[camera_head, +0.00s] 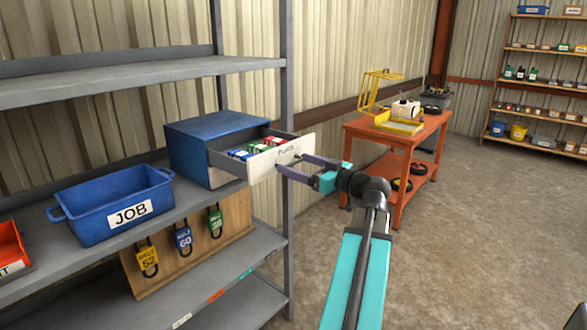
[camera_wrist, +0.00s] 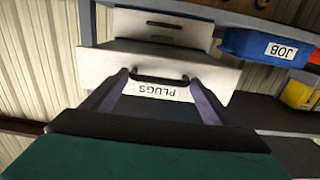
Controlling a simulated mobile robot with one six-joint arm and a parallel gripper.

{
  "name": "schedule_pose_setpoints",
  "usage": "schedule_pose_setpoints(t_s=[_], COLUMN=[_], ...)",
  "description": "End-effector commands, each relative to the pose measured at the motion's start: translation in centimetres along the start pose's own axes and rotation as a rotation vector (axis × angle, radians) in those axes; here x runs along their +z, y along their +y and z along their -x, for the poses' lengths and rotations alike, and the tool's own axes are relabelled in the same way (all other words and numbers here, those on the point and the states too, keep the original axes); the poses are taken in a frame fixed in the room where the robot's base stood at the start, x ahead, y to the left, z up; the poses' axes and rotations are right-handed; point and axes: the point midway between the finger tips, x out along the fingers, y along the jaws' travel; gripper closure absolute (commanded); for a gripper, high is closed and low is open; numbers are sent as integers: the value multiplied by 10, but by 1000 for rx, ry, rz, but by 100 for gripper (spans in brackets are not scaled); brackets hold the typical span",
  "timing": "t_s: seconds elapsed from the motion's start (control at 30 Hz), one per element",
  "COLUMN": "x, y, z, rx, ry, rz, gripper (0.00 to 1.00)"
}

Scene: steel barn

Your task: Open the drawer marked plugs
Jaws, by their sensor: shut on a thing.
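The drawer marked PLUGS (camera_head: 293,158) has a white front and stands pulled out of a blue cabinet (camera_head: 190,160) on the grey shelf. Several red, green, blue and white items lie inside it. My gripper (camera_head: 287,168) is at the drawer front from the right, shut on its handle. In the wrist view the dark bar handle (camera_wrist: 158,79) runs between my fingers, above the upside-down PLUGS label (camera_wrist: 165,91). How far the drawer still sits inside the cabinet is hidden.
A blue JOB bin (camera_head: 115,205) stands left of the cabinet. A grey shelf post (camera_head: 287,100) rises close beside the drawer. An orange bench (camera_head: 395,140) stands behind; floor at right is clear.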

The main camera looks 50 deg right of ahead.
Motion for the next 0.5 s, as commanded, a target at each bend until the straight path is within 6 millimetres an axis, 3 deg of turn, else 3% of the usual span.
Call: schedule_pose_setpoints(t_s=[0.2,0.23,0.27,0.5], x=[0,0,0,0], y=[-1,0,-1,0], z=[0,0,0,0], rx=[-2,-2,-2,0], ry=[-2,-2,-2,0], rz=[1,1,1,1], gripper=[61,19,14,12])
